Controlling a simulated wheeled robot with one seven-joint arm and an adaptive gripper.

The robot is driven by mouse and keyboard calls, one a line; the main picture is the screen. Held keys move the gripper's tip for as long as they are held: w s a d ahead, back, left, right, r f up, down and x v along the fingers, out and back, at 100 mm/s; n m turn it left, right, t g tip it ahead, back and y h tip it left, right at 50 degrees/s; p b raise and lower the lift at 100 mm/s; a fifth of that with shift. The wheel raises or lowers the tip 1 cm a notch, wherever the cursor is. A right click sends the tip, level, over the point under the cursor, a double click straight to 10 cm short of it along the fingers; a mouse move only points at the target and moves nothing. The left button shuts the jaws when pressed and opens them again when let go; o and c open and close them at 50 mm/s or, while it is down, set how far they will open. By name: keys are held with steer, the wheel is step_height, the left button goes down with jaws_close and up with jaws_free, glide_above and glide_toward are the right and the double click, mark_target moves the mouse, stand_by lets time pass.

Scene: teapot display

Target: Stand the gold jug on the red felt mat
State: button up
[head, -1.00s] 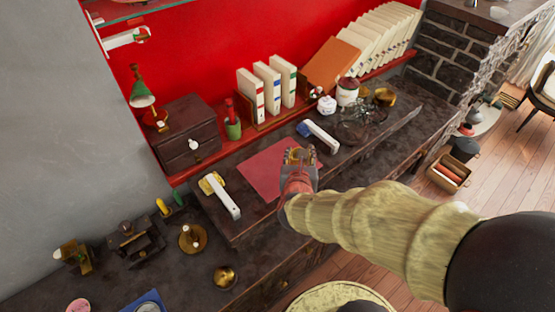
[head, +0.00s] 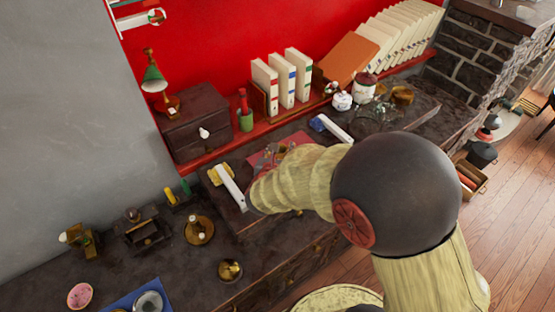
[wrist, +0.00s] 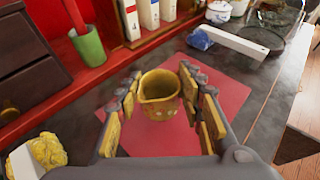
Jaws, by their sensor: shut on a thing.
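The gold jug (wrist: 160,108) is upright between the fingers of my gripper (wrist: 161,88) in the wrist view, with its open mouth facing up. My gripper is shut on it. The red felt mat (wrist: 230,96) lies flat on the dark desk beneath the jug and shows on both sides of it. I cannot tell whether the jug's base touches the mat. In the head view my arm hides the jug and most of the mat (head: 258,160).
A white bar with a yellow end (head: 230,187) lies left of the mat, and a white bar with a blue end (head: 337,128) lies at its far right. A green cup (head: 246,121) and upright binders (head: 281,82) stand on the red shelf behind. A dark drawer box (head: 195,120) is at left.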

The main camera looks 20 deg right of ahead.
steer(key=shift+w+a+f, duration=0.2)
steer(key=shift+w+f, duration=0.05)
steer(key=shift+f, duration=0.1)
steer(key=shift+w+a+f+b, duration=0.1)
steer(key=shift+f+b, duration=0.4)
steer(key=shift+f, duration=0.4)
steer(key=shift+w+a+f+b, duration=0.1)
steer(key=shift+f+b, duration=0.4)
steer(key=shift+f, duration=0.35)
steer(key=shift+f, duration=0.2)
steer(key=o, duration=1.2)
steer(key=shift+r, duration=0.15)
